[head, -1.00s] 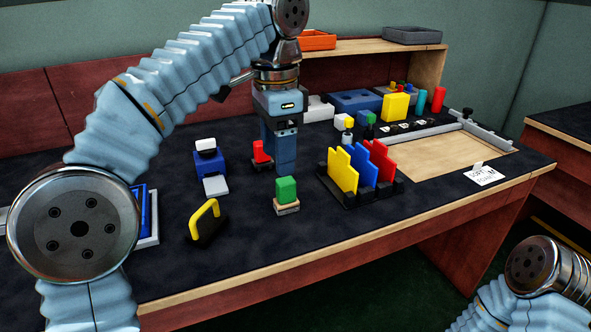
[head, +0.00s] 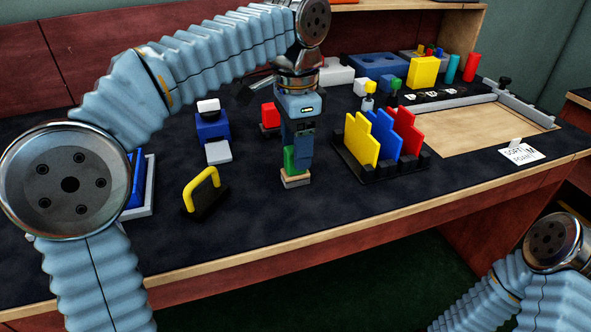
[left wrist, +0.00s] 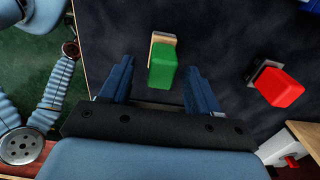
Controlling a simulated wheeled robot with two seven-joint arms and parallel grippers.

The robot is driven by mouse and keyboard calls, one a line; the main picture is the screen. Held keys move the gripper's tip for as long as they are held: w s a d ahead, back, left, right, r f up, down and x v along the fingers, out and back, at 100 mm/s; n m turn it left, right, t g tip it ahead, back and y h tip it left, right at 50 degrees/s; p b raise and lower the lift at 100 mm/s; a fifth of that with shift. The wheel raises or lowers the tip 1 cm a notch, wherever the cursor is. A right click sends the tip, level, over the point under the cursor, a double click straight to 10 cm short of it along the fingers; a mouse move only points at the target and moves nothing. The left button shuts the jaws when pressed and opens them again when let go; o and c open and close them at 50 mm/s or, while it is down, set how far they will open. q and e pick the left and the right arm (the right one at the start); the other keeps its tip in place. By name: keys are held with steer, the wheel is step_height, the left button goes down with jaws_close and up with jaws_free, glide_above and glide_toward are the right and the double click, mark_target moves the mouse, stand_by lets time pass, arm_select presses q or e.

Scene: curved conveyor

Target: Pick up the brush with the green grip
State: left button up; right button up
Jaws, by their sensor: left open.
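The brush with the green grip (head: 289,160) stands upright on the dark table, its pale, wood-coloured base down. It is partly hidden behind my left gripper (head: 303,163) in the head view. In the left wrist view the green grip (left wrist: 162,66) lies between the two blue fingers of my left gripper (left wrist: 158,74), which are spread apart with gaps beside it. The left gripper is open, points down and holds nothing. My right gripper is out of view; only part of that arm shows at the lower right.
A similar red-topped piece (head: 269,115) stands just behind, also in the left wrist view (left wrist: 280,87). A yellow-handled black object (head: 203,190) is at left, and a rack (head: 380,172) of coloured stepped plates at right. The table's front edge is close.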

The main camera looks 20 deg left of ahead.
arm_select(q)
step_height(320, 180, down, 4)
steer(key=shift+w+r, duration=0.1)
steer(key=shift+r, duration=0.15)
steer(key=c, duration=1.1)
steer(key=shift+r, duration=0.1)
step_height(320, 180, up, 3)
steer(key=shift+f, duration=0.15)
steer(key=s+r, duration=0.3)
steer(key=s, duration=0.1)
steer(key=s+r, duration=0.3)
steer(key=s, duration=0.2)
steer(key=s+d+r+p, duration=0.1)
steer(key=s+r, duration=0.3)
steer(key=s, duration=0.1)
steer(key=shift+r, duration=0.1)
